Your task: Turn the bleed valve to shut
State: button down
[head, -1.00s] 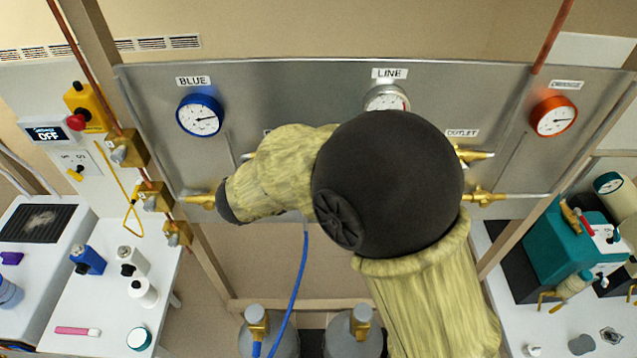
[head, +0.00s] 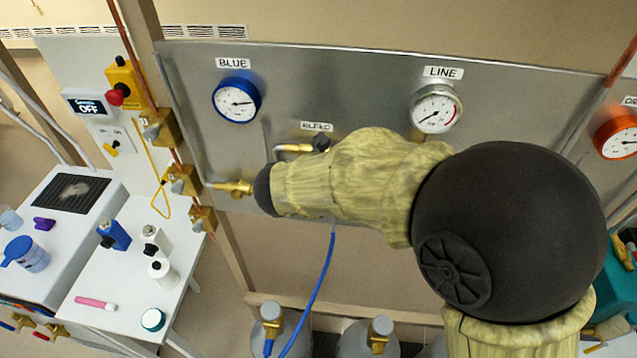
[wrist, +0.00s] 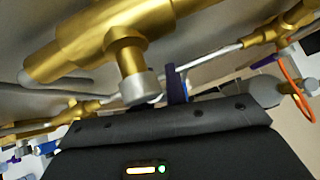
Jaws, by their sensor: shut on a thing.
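The bleed valve (head: 294,148) is a brass fitting under the BLEED label, with a dark knob at its right end in the head view. My sleeved arm partly covers that area and hides my gripper there. In the wrist view, a large brass valve body (wrist: 122,50) with a grey collar points down at my gripper (wrist: 148,106). The black jaws are shut at the collar's end, apparently on the bleed valve's handle. The handle is mostly hidden, so its angle cannot be told.
The BLUE gauge (head: 237,98) and LINE gauge (head: 436,108) are on the metal panel. Brass fittings (head: 234,188) stick out at its left edge. A blue hose (head: 318,285) hangs below to the gas cylinders. A white table (head: 125,270) stands at left.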

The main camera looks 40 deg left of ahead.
jog(key=shift+s, duration=0.15)
jog(key=c, duration=1.4)
grip_release()
jog(key=shift+c, duration=0.2)
jog(key=b+v, duration=0.2)
jog(key=v, duration=1.5)
jog(key=shift+r, duration=0.1)
